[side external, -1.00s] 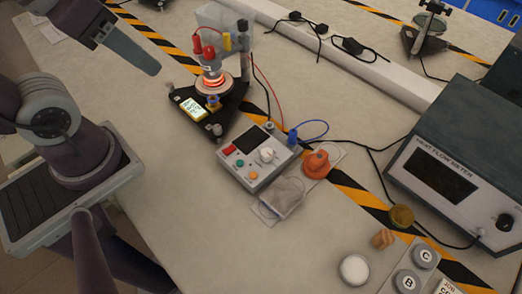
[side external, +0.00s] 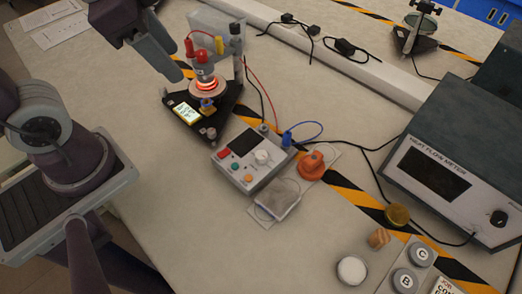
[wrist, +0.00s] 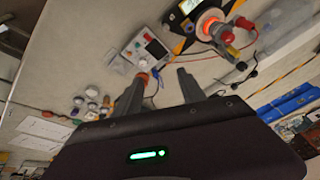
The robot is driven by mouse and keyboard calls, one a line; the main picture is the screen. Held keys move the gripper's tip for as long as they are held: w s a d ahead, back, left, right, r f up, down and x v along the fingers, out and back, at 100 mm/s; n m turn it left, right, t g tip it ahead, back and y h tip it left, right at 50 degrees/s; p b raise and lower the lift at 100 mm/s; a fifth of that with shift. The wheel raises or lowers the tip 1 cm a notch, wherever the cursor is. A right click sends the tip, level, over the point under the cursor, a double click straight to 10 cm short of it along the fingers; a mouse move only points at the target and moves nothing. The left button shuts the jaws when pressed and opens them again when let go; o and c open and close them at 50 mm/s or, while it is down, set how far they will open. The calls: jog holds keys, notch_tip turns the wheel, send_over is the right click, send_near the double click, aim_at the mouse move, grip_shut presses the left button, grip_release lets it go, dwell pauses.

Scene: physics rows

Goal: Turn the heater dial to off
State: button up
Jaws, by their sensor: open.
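The heater control box (side external: 252,160) is a small grey unit on the table, with a white dial (side external: 261,157), a red button, a green button, an orange button and a dark screen. It also shows in the wrist view (wrist: 147,46). The heater (side external: 207,88) on its black triangular base glows orange-red in both views. My gripper (side external: 170,62) is high at the upper left, beside the heater and well apart from the control box. In the wrist view its two fingers (wrist: 160,88) are spread with nothing between them. The dial's pointer is too small to read.
An orange knob-shaped piece (side external: 313,165) and a grey pouch (side external: 278,198) lie close to the box. Red and blue cables run beside it. The heat flow meter (side external: 450,165) stands right. Labelled weights (side external: 404,281) sit at lower right.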

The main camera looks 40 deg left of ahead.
jog(key=w+d+f+m+g, duration=0.2)
jog(key=w+d+f+m, duration=0.3)
jog(key=w+f+m, duration=0.3)
jog(key=m+g, duration=0.2)
jog(key=m, duration=0.9)
send_over(261, 155)
notch_tip(261, 155, down, 12)
jog(key=shift+r, duration=0.2)
notch_tip(261, 155, down, 7)
jog(key=shift+f, duration=0.15)
grip_shut()
